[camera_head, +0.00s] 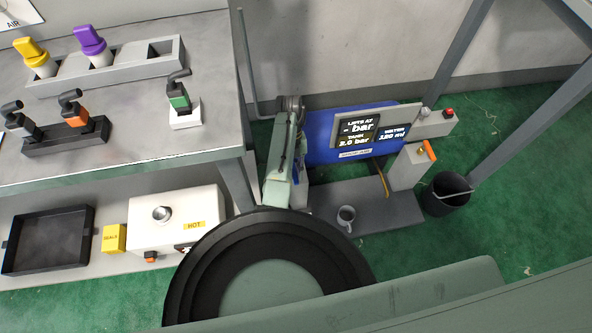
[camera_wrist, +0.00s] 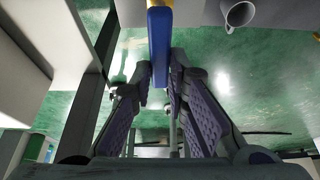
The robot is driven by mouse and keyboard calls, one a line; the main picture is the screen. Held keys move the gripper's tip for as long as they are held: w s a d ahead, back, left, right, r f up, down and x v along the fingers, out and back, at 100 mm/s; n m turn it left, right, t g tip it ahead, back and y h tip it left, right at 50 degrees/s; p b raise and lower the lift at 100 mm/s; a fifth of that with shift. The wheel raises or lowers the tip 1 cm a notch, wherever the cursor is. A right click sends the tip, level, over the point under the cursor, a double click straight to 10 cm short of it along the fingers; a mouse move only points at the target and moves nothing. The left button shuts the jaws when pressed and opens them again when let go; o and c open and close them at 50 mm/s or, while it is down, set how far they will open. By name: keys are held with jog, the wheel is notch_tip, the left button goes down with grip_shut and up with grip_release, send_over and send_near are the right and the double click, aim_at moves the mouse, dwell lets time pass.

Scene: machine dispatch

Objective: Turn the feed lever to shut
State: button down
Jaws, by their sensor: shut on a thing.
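In the wrist view a long blue handle (camera_wrist: 160,45), which I take for the feed lever, runs down from the top edge, with a yellow part (camera_wrist: 159,3) at its upper end. My gripper (camera_wrist: 161,80) is shut on the blue handle, with one ridged finger on each side. The head view shows only a little blue (camera_head: 296,177) beside my pale green arm, which hides most of the lever and the gripper. The blue machine (camera_head: 318,137) behind carries a display (camera_head: 362,131) reading tank 2.0 bar and lifts at "- bar".
A mug (camera_head: 346,216) stands on the machine's grey base (camera_head: 385,211). A workbench (camera_head: 130,110) with knobs and valves stands left. Green floor is open at lower right.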

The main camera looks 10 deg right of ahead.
jog(key=c, duration=1.6)
grip_release()
jog(key=shift+o, duration=0.2)
